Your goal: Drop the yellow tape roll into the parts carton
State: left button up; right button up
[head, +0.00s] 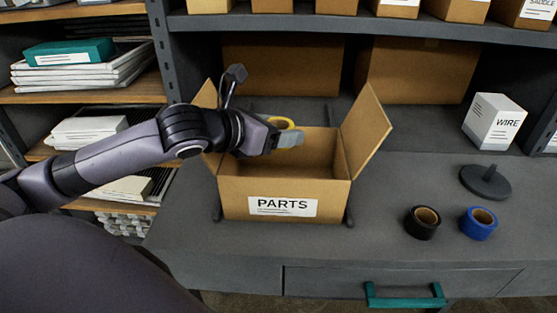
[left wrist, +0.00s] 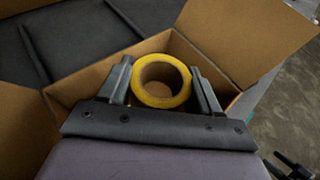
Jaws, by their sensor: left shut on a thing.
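The yellow tape roll (head: 281,122) is held by my left gripper (head: 285,139) over the open parts carton (head: 334,196). In the left wrist view, the yellow tape roll (left wrist: 161,102) sits between the two fingers of the left gripper (left wrist: 165,88), with the carton's inside (left wrist: 150,45) around and below it. The carton is brown, stands on the grey workbench with its flaps up, and has a PARTS label on its front. In the head view the gripper hides part of the roll.
A black tape roll (head: 422,222) and a blue tape roll (head: 478,223) lie on the workbench (head: 385,180) to the right. A dark round stand (head: 485,181) and a white WIRE box (head: 494,121) are behind them. Shelves with cartons rise at the back.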

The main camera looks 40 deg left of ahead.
pick_arm(q)
jog(key=shift+f, duration=1.7)
jog(key=o, duration=1.1)
jog(key=shift+o, duration=0.2)
notch_tip(320, 180, up, 20)
